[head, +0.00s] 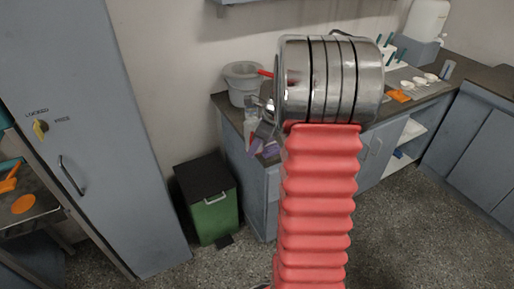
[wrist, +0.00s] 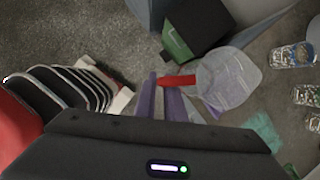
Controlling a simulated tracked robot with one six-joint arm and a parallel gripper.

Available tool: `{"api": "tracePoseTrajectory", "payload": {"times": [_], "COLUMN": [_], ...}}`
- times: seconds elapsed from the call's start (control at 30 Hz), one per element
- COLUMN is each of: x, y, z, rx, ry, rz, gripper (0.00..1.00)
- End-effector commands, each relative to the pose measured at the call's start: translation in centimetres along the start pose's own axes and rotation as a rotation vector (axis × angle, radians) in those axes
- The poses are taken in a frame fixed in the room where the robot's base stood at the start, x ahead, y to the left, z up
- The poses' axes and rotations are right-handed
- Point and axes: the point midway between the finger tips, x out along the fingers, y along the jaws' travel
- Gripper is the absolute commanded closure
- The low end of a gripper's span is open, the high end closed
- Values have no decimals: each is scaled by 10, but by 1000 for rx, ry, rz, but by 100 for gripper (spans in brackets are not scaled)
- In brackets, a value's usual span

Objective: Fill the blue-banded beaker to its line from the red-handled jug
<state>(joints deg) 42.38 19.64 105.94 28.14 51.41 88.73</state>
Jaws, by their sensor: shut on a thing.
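In the wrist view my gripper (wrist: 162,92), with purple fingers, is shut on the red handle (wrist: 177,81) of a translucent jug (wrist: 229,79). The jug is to the right of the fingers, its round mouth facing the camera. How full it is cannot be told. In the head view my gripper (head: 262,147) shows low beside the counter's left end, partly hidden by my silver wrist.
A green bin (head: 213,212) stands on the floor left of the counter (head: 228,112). A pale tub (head: 243,88) shows at the counter's left end, a red piece beside it. Several clear containers (wrist: 293,56) lie right in the wrist view. A tall grey cabinet (head: 105,110) is at left.

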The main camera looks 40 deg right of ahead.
Motion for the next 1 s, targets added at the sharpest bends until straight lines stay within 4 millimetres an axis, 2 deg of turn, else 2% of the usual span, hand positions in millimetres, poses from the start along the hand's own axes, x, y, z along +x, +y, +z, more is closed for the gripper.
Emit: {"api": "tracePoseTrajectory", "payload": {"times": [0.47, 1.0], "x": [6, 19], "y": [20, 53], "z": [22, 58], "rx": [-495, -1143], "ry": [0, -1], "rz": [206, 474], "gripper": [100, 100]}}
